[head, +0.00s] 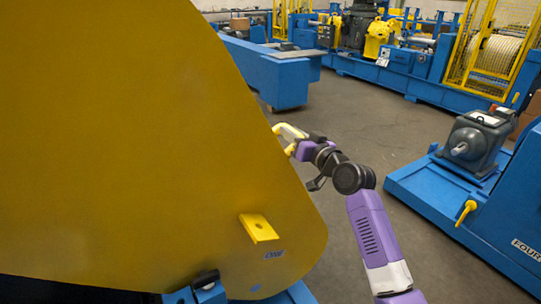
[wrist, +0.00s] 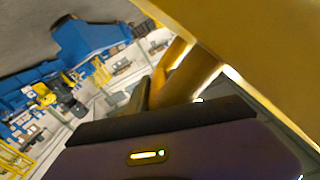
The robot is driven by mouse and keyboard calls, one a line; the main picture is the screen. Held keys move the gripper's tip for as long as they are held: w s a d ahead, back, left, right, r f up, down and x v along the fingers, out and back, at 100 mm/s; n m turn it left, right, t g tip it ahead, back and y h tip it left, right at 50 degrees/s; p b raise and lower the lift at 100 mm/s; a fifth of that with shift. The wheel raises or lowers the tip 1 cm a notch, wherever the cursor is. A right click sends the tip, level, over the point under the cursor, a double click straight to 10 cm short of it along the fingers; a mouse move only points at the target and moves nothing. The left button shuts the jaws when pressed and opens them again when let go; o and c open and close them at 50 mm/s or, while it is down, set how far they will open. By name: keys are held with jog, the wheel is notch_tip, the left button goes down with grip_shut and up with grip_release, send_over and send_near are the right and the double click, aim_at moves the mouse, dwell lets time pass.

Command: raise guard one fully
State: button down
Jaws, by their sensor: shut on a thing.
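Guard one (head: 120,150) is a large yellow panel that fills the left of the head view, with a small label reading ONE near its lower right. A pale yellow handle (head: 288,131) sticks out at its right edge. My gripper (head: 298,146) is shut on this handle. In the wrist view the handle (wrist: 185,75) runs up to the yellow guard (wrist: 235,30), above the dark and purple gripper body. The fingertips are mostly hidden there.
A yellow tab (head: 258,228) juts from the guard's lower face. A blue base with a grey gearbox (head: 474,142) and a yellow lever (head: 466,212) stands at right, marked FOUR. Grey floor (head: 350,130) is clear between the machines. A blue beam (head: 270,75) lies behind.

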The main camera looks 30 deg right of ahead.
jog(key=shift+m, duration=0.4)
jog(key=shift+s+d+b, duration=0.1)
jog(key=shift+d+b, duration=0.85)
jog(key=shift+d, duration=1.65)
jog(key=c, duration=1.2)
grip_release()
jog(key=shift+d, duration=0.2)
jog(key=shift+o, duration=0.2)
jog(key=shift+a, duration=0.1)
jog(key=shift+a, duration=0.3)
jog(key=s, duration=0.7)
jog(key=shift+s, duration=0.35)
jog(key=shift+s+f, duration=0.1)
jog(key=shift+s, duration=0.05)
jog(key=s, duration=0.8)
jog(key=shift+s, duration=0.35)
